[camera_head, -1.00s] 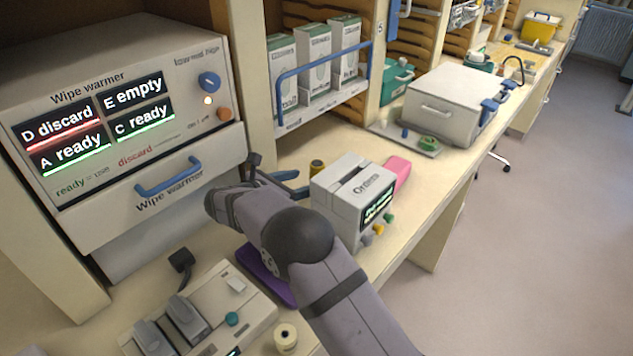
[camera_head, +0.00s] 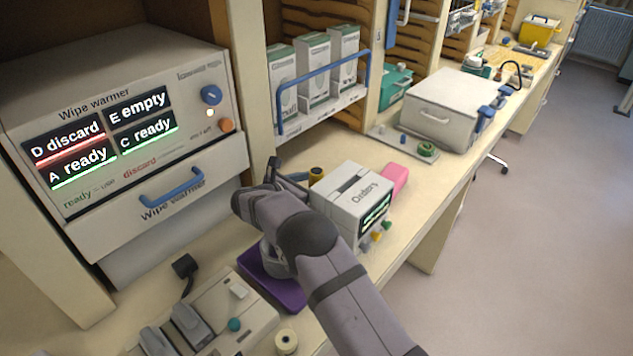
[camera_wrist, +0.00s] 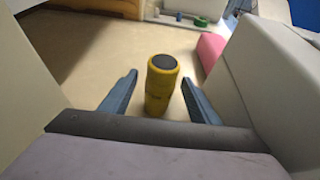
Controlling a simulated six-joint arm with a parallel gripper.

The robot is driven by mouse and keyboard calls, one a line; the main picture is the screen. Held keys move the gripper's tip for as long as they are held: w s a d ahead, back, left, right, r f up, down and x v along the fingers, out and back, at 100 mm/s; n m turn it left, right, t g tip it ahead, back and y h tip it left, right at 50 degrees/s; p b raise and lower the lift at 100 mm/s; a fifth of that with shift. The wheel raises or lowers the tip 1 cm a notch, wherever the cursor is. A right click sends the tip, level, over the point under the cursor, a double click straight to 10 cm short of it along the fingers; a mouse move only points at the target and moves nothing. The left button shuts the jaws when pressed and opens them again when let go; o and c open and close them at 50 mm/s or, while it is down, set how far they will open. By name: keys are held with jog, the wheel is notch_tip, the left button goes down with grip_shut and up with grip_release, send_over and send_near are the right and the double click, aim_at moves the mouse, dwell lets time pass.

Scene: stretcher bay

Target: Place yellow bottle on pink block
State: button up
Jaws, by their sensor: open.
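The yellow bottle (camera_head: 316,175) with a dark cap stands upright on the counter, left of the printer-like box marked Orders. In the wrist view the bottle (camera_wrist: 161,92) stands ahead, between the two blue fingers. My gripper (camera_wrist: 159,78) is open, with a finger on each side of the bottle and visible gaps. In the head view my gripper (camera_head: 294,176) is beside the bottle, its fingers partly hidden. The pink block (camera_head: 395,178) lies behind the Orders box, which partly hides it. The block (camera_wrist: 210,50) also shows right of the bottle in the wrist view.
The Orders box (camera_head: 350,200) stands close to the right of my gripper, between it and the block's near side. The wipe warmer (camera_head: 130,130) is at left. A boxed-goods rack (camera_head: 325,85) stands behind.

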jog(key=shift+w+d+f, duration=0.2)
jog(key=shift+w+d, duration=0.05)
jog(key=shift+d, duration=0.05)
jog(key=c, duration=1.3)
jog(key=shift+o, duration=0.2)
jog(key=shift+r, duration=0.1)
notch_tip(320, 180, up, 18)
jog(key=b, duration=0.2)
jog(key=shift+b, duration=0.4)
